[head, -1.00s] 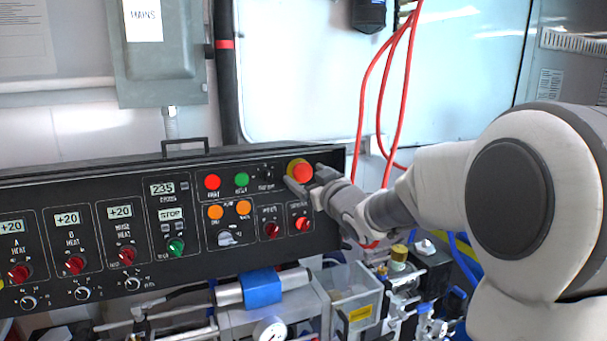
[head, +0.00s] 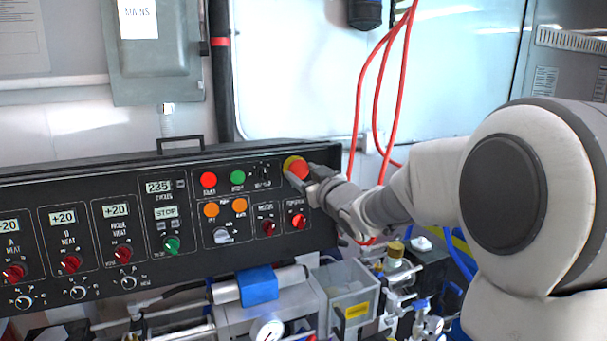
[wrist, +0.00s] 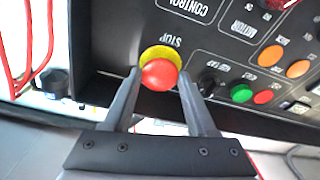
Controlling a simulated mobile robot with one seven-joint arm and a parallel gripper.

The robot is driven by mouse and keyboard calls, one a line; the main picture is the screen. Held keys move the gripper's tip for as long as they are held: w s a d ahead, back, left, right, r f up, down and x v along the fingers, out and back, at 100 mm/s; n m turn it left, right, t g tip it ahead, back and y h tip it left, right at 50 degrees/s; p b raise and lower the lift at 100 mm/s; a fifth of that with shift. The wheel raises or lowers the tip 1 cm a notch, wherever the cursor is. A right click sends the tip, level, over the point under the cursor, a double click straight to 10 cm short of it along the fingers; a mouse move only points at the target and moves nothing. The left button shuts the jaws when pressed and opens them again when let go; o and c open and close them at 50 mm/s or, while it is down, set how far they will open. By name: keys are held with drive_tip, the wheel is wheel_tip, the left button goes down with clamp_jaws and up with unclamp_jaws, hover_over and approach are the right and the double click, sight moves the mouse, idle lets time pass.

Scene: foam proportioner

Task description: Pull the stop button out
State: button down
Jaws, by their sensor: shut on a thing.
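The stop button (head: 298,168) is a round red mushroom head on a yellow ring, at the upper right end of the black control panel (head: 130,289). It also shows in the wrist view (wrist: 160,75), where the panel lettering is upside down. My gripper (head: 306,180) is at the button in the head view, covering part of its right and lower side. In the wrist view my gripper (wrist: 159,80) has one finger on each side of the red head and is shut on it. The button's stem is hidden behind the head.
Green (head: 237,177) and red (head: 208,180) buttons and a black knob sit left of the stop button. Red hoses (head: 381,95) hang behind my arm. Below the panel are a clear bin (head: 347,290), a gauge (head: 269,331) and fittings.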

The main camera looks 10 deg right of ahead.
drive_tip(key=shift+s+d+r, duration=0.15)
drive_tip(key=shift+s, duration=0.55)
drive_tip(key=shift+c, duration=0.9)
unclamp_jaws()
drive_tip(key=shift+s, duration=0.1)
